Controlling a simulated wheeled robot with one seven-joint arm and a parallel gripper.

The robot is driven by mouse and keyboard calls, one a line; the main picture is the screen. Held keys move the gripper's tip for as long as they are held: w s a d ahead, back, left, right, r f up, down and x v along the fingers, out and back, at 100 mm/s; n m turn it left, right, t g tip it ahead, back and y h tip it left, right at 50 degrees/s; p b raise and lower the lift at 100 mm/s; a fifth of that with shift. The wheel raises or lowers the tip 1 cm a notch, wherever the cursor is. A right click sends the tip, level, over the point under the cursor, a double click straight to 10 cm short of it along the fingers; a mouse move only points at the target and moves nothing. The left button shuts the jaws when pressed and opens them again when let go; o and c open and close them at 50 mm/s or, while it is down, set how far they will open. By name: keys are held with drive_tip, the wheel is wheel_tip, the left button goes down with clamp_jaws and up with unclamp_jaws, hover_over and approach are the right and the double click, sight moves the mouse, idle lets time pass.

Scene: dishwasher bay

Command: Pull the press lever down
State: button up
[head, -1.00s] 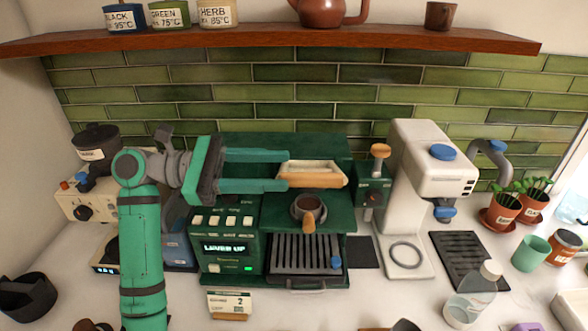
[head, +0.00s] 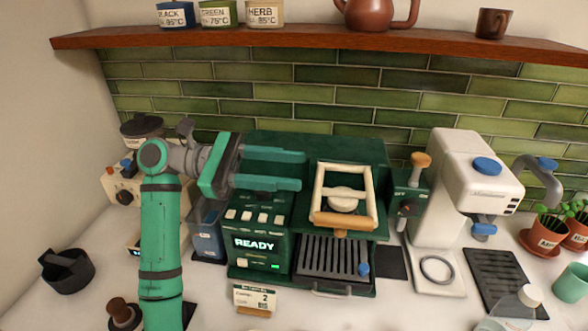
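The press lever (head: 375,194) is a cream frame with a wooden front bar on the green coffee machine (head: 360,152). In the head view it lies low over the front of the machine, with its bar above the drip grille. The portafilter seen under it is mostly hidden. The machine's display (head: 255,244) reads READY. My gripper (head: 304,170) has two teal fingers spread apart with nothing between them. It is beside the lever, its fingertips just left of the frame, apart from it in the picture.
A black drip grille (head: 330,258) is below the lever. A wooden-topped handle (head: 421,160) and a white machine (head: 450,150) stand to the right. A shelf (head: 300,35) runs above. A small card (head: 254,298) stands in front on the white counter.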

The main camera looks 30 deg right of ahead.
drive_tip(key=v, duration=0.9)
drive_tip(key=shift+w+a, duration=0.25)
drive_tip(key=shift+w, duration=0.05)
idle(0.6)
idle(0.5)
